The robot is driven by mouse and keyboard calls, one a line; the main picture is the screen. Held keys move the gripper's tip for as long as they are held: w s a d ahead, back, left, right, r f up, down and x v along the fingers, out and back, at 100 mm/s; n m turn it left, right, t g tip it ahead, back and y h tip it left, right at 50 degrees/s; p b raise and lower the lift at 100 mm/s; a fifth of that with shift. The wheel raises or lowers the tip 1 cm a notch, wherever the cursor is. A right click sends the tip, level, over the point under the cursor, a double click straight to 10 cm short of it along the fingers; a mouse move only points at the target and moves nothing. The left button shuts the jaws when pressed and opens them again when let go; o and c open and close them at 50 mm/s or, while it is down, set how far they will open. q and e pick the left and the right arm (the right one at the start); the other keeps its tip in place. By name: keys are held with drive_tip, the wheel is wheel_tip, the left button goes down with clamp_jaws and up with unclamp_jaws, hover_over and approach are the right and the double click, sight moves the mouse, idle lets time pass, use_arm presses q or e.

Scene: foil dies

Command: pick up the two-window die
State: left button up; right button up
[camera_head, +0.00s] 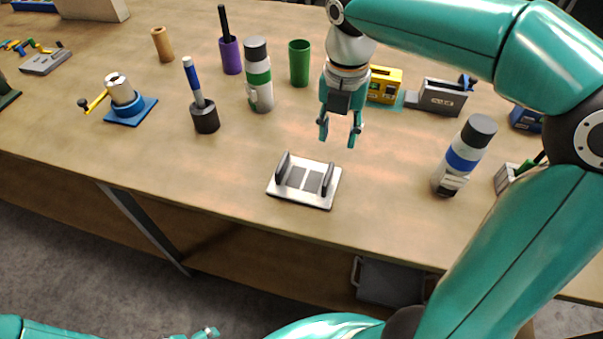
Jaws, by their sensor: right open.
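A yellow block (385,84) with what look like two dark windows in its front stands behind my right gripper; it may be the two-window die. My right gripper (341,140) points down, open and empty, in front of that block. Its wrist is close to the block's left end in the picture. A pale plate (320,200) with two upright dark side pieces and two grey panels lies nearer the front edge, below the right gripper. Part of my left gripper (196,335) shows at the bottom edge, and its fingers are mostly cut off.
A grey block (440,97) stands right of the yellow one. Bottles with a blue band (463,158) and a green band (259,80), a green cup (299,64) and a dark pen holder (205,117) stand around. A blue-based crank fixture (131,110) is left. Table is clear around the plate.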

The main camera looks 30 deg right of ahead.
approach(328, 173)
wheel_tip(328, 173, down, 5)
drive_tip(key=shift+s+a+f+b, duration=0.1)
drive_tip(key=shift+s+a+b, duration=0.05)
drive_tip(key=shift+b, duration=0.2)
drive_tip(key=shift+f, duration=2.55)
drive_tip(key=shift+c, duration=0.2)
clamp_jaws()
